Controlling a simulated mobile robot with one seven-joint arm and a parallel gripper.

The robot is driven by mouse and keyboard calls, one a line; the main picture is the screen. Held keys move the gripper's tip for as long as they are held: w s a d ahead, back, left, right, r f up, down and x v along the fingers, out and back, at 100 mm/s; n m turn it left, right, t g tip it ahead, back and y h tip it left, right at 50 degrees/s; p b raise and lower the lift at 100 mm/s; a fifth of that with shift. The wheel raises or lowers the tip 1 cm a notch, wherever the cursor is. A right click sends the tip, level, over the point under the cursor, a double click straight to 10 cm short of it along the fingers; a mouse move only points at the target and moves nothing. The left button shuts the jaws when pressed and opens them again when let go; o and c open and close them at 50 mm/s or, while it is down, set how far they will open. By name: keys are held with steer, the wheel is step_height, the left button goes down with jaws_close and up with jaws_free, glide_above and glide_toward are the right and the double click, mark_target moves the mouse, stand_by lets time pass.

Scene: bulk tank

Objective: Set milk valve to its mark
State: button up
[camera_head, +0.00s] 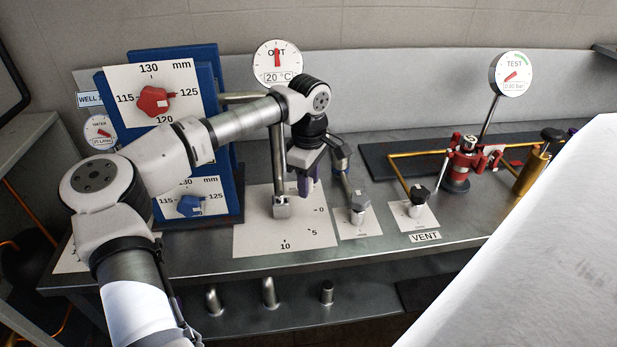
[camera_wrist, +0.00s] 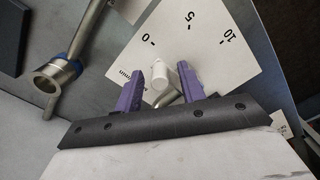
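A white scale plate (camera_head: 262,240) with marks 0, 5 and 10 lies on the steel bench; it also shows in the wrist view (camera_wrist: 215,80). A metal valve fitting (camera_head: 281,207) stands on the plate in the head view. My gripper (camera_head: 306,187) points down over the plate's back right part, near the 0. In the wrist view, my purple fingers (camera_wrist: 170,78) are apart, with a pale round-ended handle piece (camera_wrist: 186,74) showing between them. I cannot tell whether they touch it. The valve's pointer and any target mark are not clear.
A blue board (camera_head: 226,150) with red and blue knobs stands left. A red fitting (camera_head: 462,165) and a TEST gauge (camera_head: 511,74) are at right. A white surface (camera_head: 540,270) covers the lower right.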

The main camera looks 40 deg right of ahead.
jaws_close()
stand_by(0.3)
